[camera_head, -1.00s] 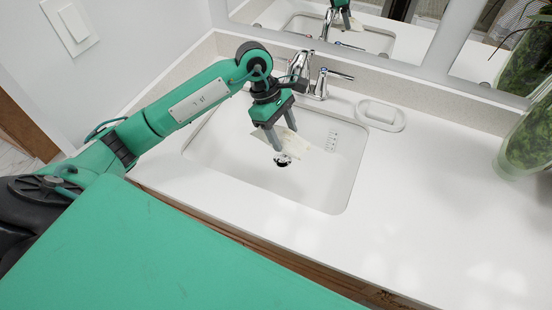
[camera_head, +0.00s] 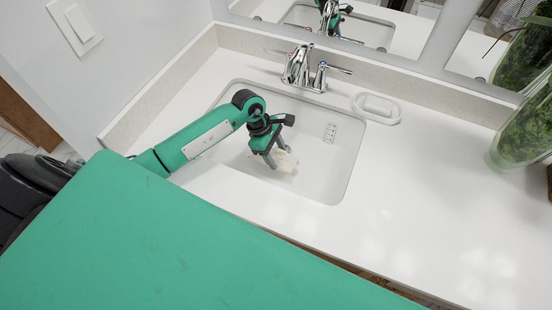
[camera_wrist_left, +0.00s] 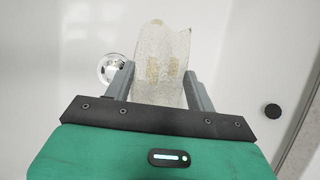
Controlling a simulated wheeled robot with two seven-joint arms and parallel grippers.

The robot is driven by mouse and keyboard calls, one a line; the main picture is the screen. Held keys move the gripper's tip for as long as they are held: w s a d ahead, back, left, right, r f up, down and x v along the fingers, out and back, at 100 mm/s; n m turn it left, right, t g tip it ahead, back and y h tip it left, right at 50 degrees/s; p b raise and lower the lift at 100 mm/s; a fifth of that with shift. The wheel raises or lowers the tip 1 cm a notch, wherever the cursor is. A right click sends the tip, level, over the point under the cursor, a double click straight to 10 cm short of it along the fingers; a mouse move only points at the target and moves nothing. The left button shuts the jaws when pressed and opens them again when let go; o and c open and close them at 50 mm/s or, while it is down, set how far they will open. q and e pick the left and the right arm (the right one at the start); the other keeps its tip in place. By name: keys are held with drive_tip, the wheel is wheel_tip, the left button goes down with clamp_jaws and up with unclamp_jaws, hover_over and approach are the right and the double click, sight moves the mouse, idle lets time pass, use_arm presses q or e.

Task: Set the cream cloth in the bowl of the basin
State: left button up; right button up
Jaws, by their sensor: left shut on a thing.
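The cream cloth (camera_head: 284,161) is between the fingers of my left gripper (camera_head: 273,163), low inside the bowl of the basin (camera_head: 333,180). In the left wrist view the cloth (camera_wrist_left: 162,65) stands up between the two grey fingers of the left gripper (camera_wrist_left: 160,88), which is shut on it. The round metal drain (camera_wrist_left: 111,68) shows beside the left finger there. Whether the cloth touches the bowl's floor I cannot tell. My right gripper is not in view.
The chrome faucet (camera_head: 300,68) stands behind the basin. A white soap dish (camera_head: 376,107) lies on the counter right of it. A green plant in a glass vase (camera_head: 522,135) stands at the far right. The counter (camera_head: 420,190) between is clear.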

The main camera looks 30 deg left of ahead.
sight(276, 162)
use_arm(q)
wheel_tip(276, 162, down, 4)
drive_tip(key=shift+f+p, duration=0.1)
drive_tip(key=shift+p, duration=0.25)
drive_tip(key=shift+f, duration=0.2)
drive_tip(key=shift+f, duration=0.2)
drive_tip(key=o, duration=0.6)
drive_tip(key=shift+r, duration=0.15)
